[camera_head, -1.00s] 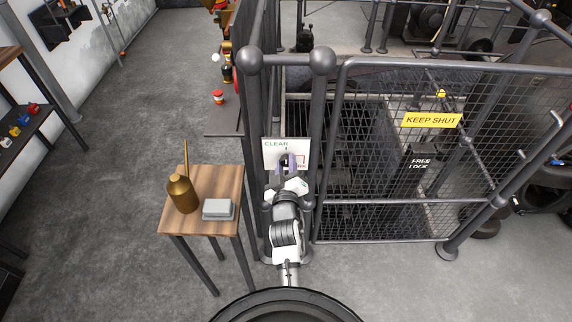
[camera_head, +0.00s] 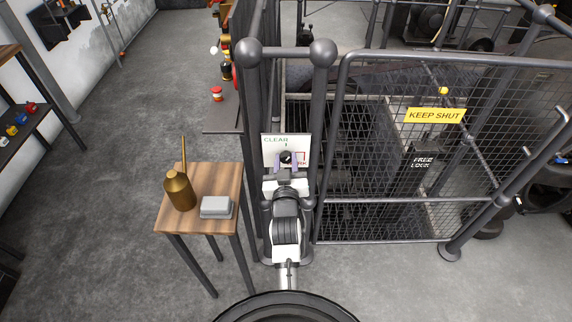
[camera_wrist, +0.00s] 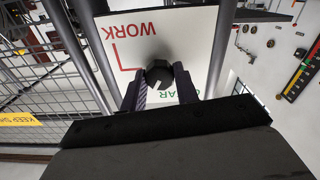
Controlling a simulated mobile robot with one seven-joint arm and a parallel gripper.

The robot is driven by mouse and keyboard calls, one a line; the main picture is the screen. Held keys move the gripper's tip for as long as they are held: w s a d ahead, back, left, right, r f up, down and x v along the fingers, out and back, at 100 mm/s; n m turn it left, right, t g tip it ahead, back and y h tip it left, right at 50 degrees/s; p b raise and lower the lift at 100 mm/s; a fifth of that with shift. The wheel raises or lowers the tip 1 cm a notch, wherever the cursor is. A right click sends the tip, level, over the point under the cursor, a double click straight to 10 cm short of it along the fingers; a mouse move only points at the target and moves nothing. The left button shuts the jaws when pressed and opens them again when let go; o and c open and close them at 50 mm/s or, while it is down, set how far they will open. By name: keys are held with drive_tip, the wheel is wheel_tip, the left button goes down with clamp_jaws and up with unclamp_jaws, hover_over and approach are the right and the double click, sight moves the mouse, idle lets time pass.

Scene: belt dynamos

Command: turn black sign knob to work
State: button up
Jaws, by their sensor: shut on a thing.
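The white sign plate (camera_head: 273,146) is fixed upright between the dark posts, with green CLEAR at upper left and red WORK at lower right. The black sign knob (camera_head: 286,157) is on it. In the wrist view the lettering is upside down. There the knob (camera_wrist: 159,72) sits between the two fingertips of my gripper (camera_wrist: 157,84), a red bracket mark lies beside WORK, and a finger covers part of CLEAR. I cannot tell the knob's pointing direction.
A wooden table (camera_head: 225,176) at left bears a brass oil can (camera_head: 179,190) and a grey box (camera_head: 216,208). A mesh gate (camera_head: 380,170) with a yellow KEEP SHUT sign (camera_head: 435,115) stands at right. Dark posts (camera_head: 322,110) flank the plate closely. Open floor lies farther left.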

drive_tip(key=m+b, duration=0.1)
drive_tip(key=m, duration=0.4)
drive_tip(key=shift+r+m, duration=0.15)
drive_tip(key=shift+m, duration=0.15)
drive_tip(key=m, duration=0.6)
drive_tip(key=shift+p, duration=0.4)
drive_tip(key=shift+w, duration=0.1)
drive_tip(key=o, duration=1)
drive_tip(key=shift+s, duration=0.2)
